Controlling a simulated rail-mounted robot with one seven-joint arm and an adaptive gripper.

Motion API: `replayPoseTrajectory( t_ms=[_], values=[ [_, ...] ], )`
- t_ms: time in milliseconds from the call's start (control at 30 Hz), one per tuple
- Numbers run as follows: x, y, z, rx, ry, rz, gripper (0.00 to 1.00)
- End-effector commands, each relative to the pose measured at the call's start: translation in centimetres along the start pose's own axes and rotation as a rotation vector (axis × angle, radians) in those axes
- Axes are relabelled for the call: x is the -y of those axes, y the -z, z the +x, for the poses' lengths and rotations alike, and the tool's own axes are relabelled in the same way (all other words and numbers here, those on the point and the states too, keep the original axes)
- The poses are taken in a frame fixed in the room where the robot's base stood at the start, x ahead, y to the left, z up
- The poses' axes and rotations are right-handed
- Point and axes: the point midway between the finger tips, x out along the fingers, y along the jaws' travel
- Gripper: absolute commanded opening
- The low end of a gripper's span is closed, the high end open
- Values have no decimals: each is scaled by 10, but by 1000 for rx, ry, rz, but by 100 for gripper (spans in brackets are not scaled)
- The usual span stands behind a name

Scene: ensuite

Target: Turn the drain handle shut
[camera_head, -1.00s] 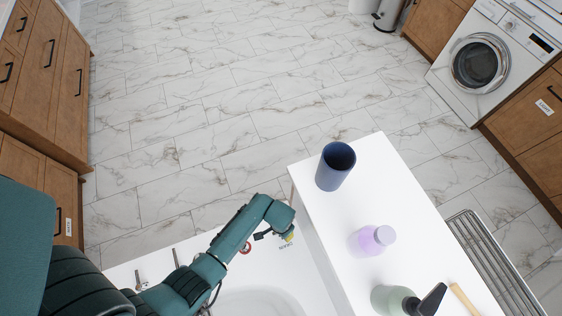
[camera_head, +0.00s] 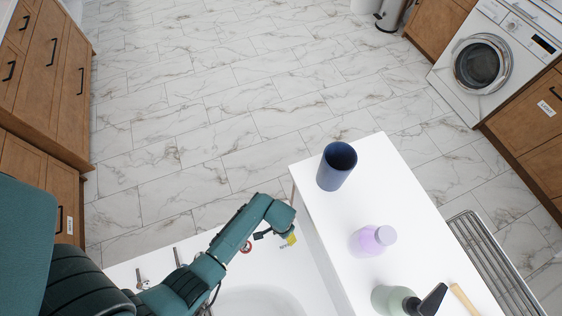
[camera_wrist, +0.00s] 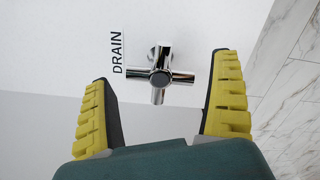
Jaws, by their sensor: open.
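The drain handle (camera_wrist: 160,77) is a chrome cross-shaped handle on a white surface in the wrist view, beside a label (camera_wrist: 117,52) reading DRAIN. My gripper (camera_wrist: 160,85) is open, with one yellow-padded finger on each side of the handle in the picture. I see no finger touching it. How far the fingertips are from it in depth I cannot tell. In the head view my gripper (camera_head: 290,239) is at the tub's rim beside the white counter, and the drain handle is hidden there.
A red-ringed fitting (camera_head: 246,247) and chrome taps (camera_head: 178,256) are along the tub (camera_head: 265,300).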

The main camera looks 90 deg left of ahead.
Motion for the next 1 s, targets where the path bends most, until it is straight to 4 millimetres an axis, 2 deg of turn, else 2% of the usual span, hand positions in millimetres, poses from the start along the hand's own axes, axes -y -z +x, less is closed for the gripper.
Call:
replayPoseTrajectory(
  t_ms=[300,500,1000],
  values=[
    [0,1,-75,-4,1,0,93],
    [0,0,-107,-1,0,1,93],
    [0,0,-112,1,0,1,93]
  ],
)
